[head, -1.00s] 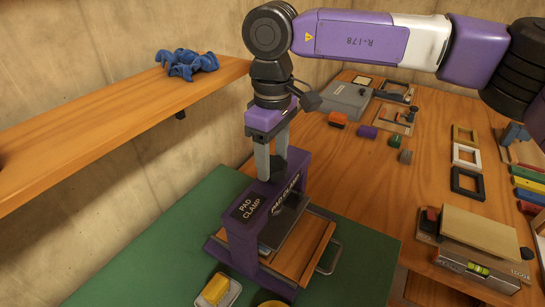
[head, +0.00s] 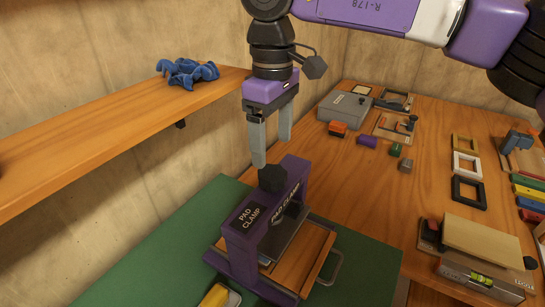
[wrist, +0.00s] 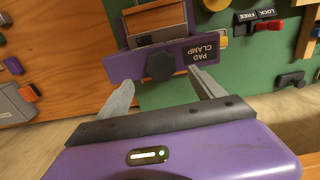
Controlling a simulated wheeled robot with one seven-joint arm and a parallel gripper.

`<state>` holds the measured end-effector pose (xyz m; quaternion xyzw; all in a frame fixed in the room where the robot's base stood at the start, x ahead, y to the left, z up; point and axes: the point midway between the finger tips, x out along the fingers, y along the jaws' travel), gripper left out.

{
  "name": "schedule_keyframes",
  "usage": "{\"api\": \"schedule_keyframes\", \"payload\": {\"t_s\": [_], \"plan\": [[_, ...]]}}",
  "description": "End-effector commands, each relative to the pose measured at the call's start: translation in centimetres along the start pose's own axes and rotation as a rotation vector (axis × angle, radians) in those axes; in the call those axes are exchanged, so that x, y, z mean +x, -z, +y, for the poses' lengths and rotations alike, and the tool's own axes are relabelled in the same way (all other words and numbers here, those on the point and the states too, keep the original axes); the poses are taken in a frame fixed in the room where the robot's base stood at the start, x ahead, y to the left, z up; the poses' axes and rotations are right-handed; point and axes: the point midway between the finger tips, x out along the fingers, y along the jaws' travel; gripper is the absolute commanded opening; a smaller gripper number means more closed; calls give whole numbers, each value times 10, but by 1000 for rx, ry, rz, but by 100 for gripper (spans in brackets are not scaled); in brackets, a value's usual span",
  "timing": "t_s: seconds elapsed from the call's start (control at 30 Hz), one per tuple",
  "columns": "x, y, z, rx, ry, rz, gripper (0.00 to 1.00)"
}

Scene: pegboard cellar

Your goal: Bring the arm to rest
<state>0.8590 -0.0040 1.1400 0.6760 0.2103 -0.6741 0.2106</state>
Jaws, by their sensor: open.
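My gripper (head: 272,152) is open and empty, pointing down just above the purple pad clamp (head: 242,255). The clamp's black knob (head: 271,178) sits just below the fingertips in the head view. In the wrist view my gripper (wrist: 160,90) shows its two grey fingers spread apart, with the knob (wrist: 160,65) and the purple clamp bar (wrist: 125,67) beyond them. The clamp stands upright on the green mat (head: 365,250), over a wooden board (head: 310,262) with a metal handle.
A wooden shelf (head: 110,135) with a crumpled blue cloth (head: 187,72) juts out on the left. The wooden bench (head: 345,185) holds a grey box (head: 345,110), small coloured blocks and several frames. A levelled block (head: 480,270) stands at the right. A yellow item (head: 215,296) lies in front.

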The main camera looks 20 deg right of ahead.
Motion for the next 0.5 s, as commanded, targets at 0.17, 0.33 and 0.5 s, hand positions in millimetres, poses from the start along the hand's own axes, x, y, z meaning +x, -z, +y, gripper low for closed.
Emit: {"api": "schedule_keyframes", "payload": {"t_s": [0.17,0.33,0.5], "plan": [[-13,0,0,0,0,-1,78],[-15,0,0,-1,1,-1,78],[-14,0,0,-1,0,-1,78]]}}
